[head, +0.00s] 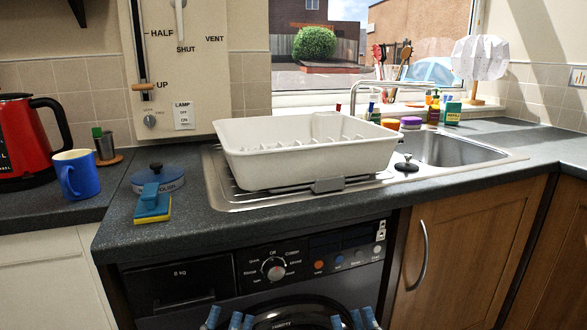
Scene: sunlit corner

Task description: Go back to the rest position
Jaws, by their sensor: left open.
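My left gripper (226,319) shows only as blue fingertips at the bottom edge of the head view, left of centre. Its tips are apart, with nothing seen between them. My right gripper (352,320) shows as blue fingertips at the bottom edge, right of centre. Its tips are also apart, with nothing seen between them. Both are low in front of the washing machine (190,283), below the worktop edge. The rest of both grippers is out of view.
A white dish rack (300,170) stands on the sink drainer. Wooden cupboards (470,250) are at right.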

